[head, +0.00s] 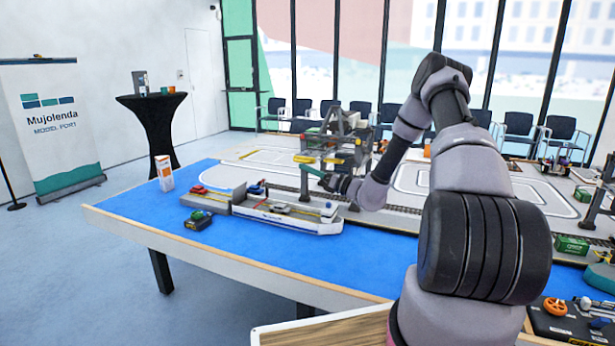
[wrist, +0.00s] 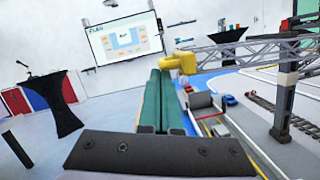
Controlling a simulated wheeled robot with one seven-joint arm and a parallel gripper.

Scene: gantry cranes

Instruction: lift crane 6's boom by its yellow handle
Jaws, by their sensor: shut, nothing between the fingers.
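The grey gantry crane (head: 345,135) stands at the far part of the model table in the head view; I cannot read its number. A yellow handle (head: 304,158) shows at the left end of its boom. My gripper (head: 304,168) has teal fingers, pressed together and empty. In the wrist view the gripper (wrist: 160,74) points toward the handle, which is just right of and beyond the fingertips. I cannot tell whether they touch.
A white model ship (head: 290,218) lies on the blue table top (head: 160,212) below my arm. In the wrist view the crane's leg (wrist: 284,105) and rails stand at the right. Space left of my fingers is clear.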

